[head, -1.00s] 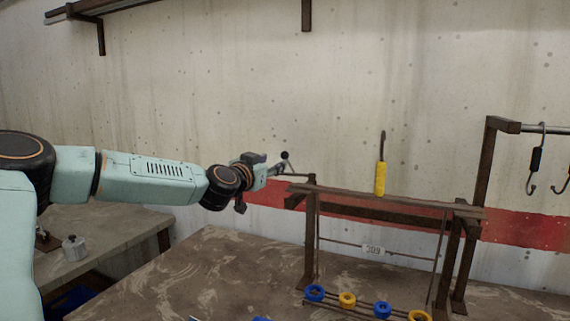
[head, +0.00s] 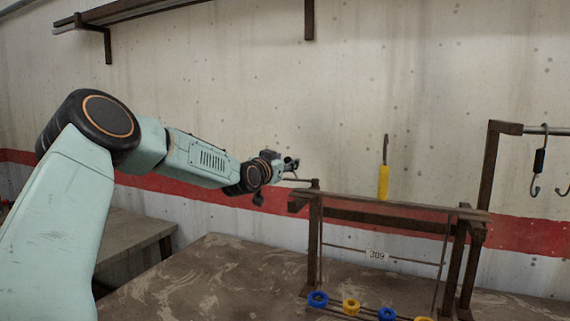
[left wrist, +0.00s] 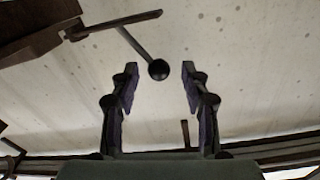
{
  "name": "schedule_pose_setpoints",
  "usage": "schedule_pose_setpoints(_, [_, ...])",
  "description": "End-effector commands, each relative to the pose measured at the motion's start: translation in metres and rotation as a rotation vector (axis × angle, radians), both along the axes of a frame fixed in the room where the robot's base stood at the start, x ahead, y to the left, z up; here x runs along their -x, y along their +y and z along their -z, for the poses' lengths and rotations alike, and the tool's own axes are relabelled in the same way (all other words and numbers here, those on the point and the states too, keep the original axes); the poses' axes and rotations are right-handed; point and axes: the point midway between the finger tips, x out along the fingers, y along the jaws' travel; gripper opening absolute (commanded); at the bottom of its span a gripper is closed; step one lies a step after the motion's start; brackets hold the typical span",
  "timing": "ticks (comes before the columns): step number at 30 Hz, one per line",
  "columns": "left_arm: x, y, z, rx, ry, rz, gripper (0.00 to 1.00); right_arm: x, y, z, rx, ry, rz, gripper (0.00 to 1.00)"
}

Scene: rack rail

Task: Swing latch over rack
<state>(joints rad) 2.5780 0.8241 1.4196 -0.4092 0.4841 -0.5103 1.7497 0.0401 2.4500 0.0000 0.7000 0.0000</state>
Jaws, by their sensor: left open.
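The rack (head: 400,207) is a dark brown frame with a top rail, standing on the bench. The latch (head: 298,180) is a thin dark bar sticking out to the left from the rack's left end. In the left wrist view it shows as a bar (left wrist: 115,23) with a stem ending in a round dark knob (left wrist: 158,69). My left gripper (head: 290,163) is at the latch, left of the rack. In the left wrist view its fingers (left wrist: 160,72) are open, with the knob between the tips as seen; whether they touch it cannot be told.
A yellow-handled hook tool (head: 383,182) stands upright above the rack's rail. Blue and yellow rings (head: 351,306) sit on the rack's low rods, below a number tag (head: 377,255). At the right, hooks (head: 540,160) hang from another stand. The bench (head: 215,275) left of the rack is clear.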

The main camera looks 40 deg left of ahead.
Motion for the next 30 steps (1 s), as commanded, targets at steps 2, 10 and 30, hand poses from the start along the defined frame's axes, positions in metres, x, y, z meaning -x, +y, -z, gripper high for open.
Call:
schedule_pose_setpoints(2, [-0.0031,0.0005,0.0011,0.0,0.002,0.001,0.46,0.0,0.0,0.0004,0.0,0.0,0.0,0.4])
schedule_pose_setpoints(10, [-0.0042,0.0007,0.0002,0.001,0.001,0.001,0.46,-0.0002,0.0,0.0003,0.0,0.0,0.0,0.4])
schedule_pose_setpoints(30, [-0.0038,0.0007,0.0007,0.0,0.001,0.001,0.0,-0.0002,0.0,0.0003,0.0,0.0,0.0,0.4])
